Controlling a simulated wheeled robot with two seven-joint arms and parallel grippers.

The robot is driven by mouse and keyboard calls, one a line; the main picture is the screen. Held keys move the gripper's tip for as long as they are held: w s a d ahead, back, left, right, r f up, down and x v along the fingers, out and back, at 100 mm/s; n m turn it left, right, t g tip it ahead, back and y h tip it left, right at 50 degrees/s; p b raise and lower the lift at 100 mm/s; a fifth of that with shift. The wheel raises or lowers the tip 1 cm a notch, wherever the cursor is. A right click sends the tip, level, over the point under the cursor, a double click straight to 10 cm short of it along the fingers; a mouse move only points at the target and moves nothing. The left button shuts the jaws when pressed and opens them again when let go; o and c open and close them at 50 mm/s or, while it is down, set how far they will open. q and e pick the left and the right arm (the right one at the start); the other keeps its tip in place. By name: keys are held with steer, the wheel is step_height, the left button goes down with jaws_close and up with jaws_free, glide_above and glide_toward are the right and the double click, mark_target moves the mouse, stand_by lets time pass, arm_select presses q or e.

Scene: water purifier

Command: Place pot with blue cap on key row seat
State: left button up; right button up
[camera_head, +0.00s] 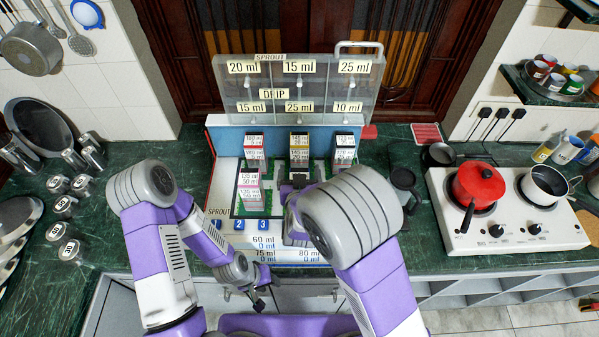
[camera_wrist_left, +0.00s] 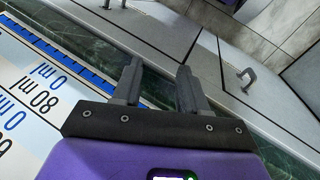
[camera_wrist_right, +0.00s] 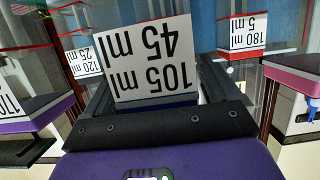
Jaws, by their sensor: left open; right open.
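A pot labelled "105 ml 45 ml" (camera_wrist_right: 145,58) is between the fingers of my right gripper (camera_wrist_right: 155,92), which is open around it. Its cap is mostly hidden, with only a little blue at its lower edge, so I cannot be sure of the colour. In the head view my right forearm hides most of this pot and gripper. Blue numbered keys (camera_head: 262,224) line the front of the purifier base, partly hidden by my right arm. My left gripper (camera_head: 258,298) is open and empty in front of the counter; it also shows in the left wrist view (camera_wrist_left: 156,88).
Other labelled pots stand around, including a red-edged one (camera_head: 254,144), a yellow-edged one (camera_head: 299,137) and a pink-edged one (camera_head: 249,180). A clear panel (camera_head: 300,90) rises behind them. A stove (camera_head: 510,235) with a red pot (camera_head: 478,186) is at right.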

steer(key=shift+r, duration=0.15)
steer(key=shift+s+r+p, duration=0.15)
steer(key=shift+s+p, duration=0.05)
steer(key=shift+p, duration=0.1)
steer(key=p+v, duration=1)
steer(key=v, duration=0.2)
steer(key=d+f+g, duration=0.1)
steer(key=f+g, duration=0.1)
steer(key=f, duration=0.2)
steer(key=s+d+f+m+g, duration=0.1)
steer(key=d+f+g, duration=0.1)
steer(key=f, duration=0.2)
steer(key=d+f+g, duration=0.2)
steer(key=f, duration=0.2)
steer(key=shift+s+d+m+g, duration=0.15)
steer(key=shift+s+m+g, duration=0.1)
steer(key=shift+m+g, duration=0.05)
steer(key=s+d+f+m+g+y, duration=0.1)
steer(key=s+d+f+g+y, duration=0.3)
steer(key=s+f+g, duration=0.3)
steer(key=s, duration=0.2)
steer(key=shift+s+d, duration=0.2)
steer(key=shift+s, duration=0.1)
steer(key=shift+g, duration=0.3)
